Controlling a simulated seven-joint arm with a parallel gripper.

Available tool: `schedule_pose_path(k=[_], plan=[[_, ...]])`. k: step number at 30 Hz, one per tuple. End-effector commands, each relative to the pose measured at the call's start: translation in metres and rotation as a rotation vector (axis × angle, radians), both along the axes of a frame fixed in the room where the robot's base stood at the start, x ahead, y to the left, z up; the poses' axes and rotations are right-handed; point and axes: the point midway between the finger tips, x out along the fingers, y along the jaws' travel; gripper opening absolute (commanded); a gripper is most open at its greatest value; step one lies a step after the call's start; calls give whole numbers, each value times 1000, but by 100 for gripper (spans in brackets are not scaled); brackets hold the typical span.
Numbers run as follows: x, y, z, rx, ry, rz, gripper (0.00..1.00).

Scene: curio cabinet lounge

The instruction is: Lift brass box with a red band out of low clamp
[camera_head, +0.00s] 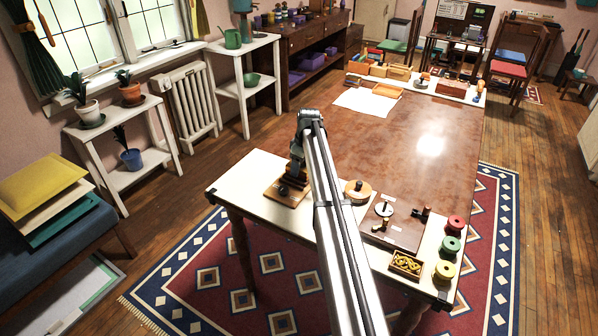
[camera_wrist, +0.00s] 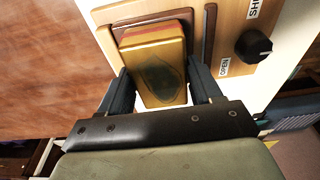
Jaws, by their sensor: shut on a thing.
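The brass box with a red band (camera_wrist: 160,75) fills the middle of the wrist view, with a dark oval on its near face and the red band near its far end. My gripper (camera_wrist: 158,72) is shut on it, one dark finger on each side. Beyond it is the low clamp (camera_wrist: 233,35), a pale wooden base with dark brown jaw pieces. A gap shows between the box and the right jaw bar (camera_wrist: 209,30). Whether the box still touches the base is hidden. In the head view the clamp base (camera_head: 287,194) stands at the table's near left; my arm partly covers this area.
A black knob (camera_wrist: 254,46) sits on the clamp base between labels OPEN and SHUT. In the head view, a round wooden piece (camera_head: 357,190), a patterned box (camera_head: 405,263) and red, green and yellow spools (camera_head: 445,269) stand to the right. The brown tabletop (camera_head: 410,130) beyond is largely clear.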

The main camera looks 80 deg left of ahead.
Motion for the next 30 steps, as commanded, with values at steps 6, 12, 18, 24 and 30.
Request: schedule_pose_path(k=[6, 12, 18, 24, 30], plan=[[0, 0, 1, 1, 0, 0, 9], [0, 0, 2, 1, 0, 0, 9], [0, 0, 5, 1, 0, 0, 9], [0, 0, 9, 1, 0, 0, 9], [0, 0, 12, 1, 0, 0, 9]])
